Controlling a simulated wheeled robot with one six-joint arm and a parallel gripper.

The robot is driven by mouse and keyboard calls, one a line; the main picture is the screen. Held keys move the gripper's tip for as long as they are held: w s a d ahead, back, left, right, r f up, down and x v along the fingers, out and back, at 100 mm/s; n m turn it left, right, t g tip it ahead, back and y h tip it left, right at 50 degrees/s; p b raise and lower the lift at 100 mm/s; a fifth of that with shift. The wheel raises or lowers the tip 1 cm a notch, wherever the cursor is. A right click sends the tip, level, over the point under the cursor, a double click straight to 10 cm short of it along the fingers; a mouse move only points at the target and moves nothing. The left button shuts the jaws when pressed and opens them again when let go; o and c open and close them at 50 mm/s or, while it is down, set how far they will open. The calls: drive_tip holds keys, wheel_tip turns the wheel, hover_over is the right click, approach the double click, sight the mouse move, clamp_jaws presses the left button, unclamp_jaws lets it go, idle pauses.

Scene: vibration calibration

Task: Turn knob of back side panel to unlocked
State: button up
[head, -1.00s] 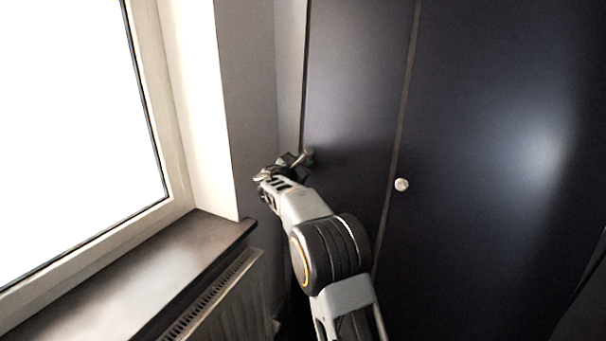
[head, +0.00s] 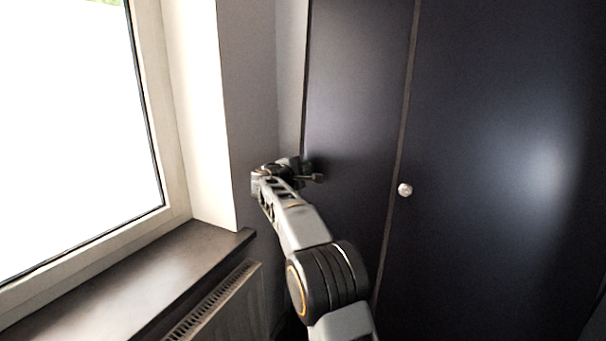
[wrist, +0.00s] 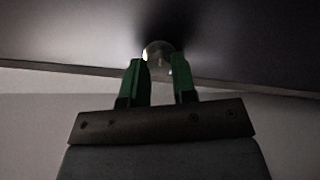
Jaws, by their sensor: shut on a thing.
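In the wrist view, a round pale, shiny knob (wrist: 159,50) sits on a dark panel (wrist: 75,30). The two green fingers of my gripper (wrist: 160,64) are on either side of it, shut on it. In the head view, my gripper (head: 312,178) is at the left edge of the narrow left dark panel (head: 355,90); the gripped knob is hidden behind it there. No lock marking shows, so the knob's lock state cannot be told.
A second round knob (head: 404,190) is on the wide right dark panel (head: 500,110), clear of my arm. A window sill (head: 150,275) and a radiator (head: 225,300) are close on the left. A grey wall (head: 250,100) stands beside the panels.

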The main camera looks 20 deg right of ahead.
drive_tip(key=shift+m, duration=0.3)
idle(0.4)
drive_tip(key=o, duration=0.9)
drive_tip(key=v, duration=1.4)
drive_tip(key=shift+r+b, duration=0.15)
drive_tip(key=shift+b, duration=0.2)
drive_tip(key=shift+w, duration=0.1)
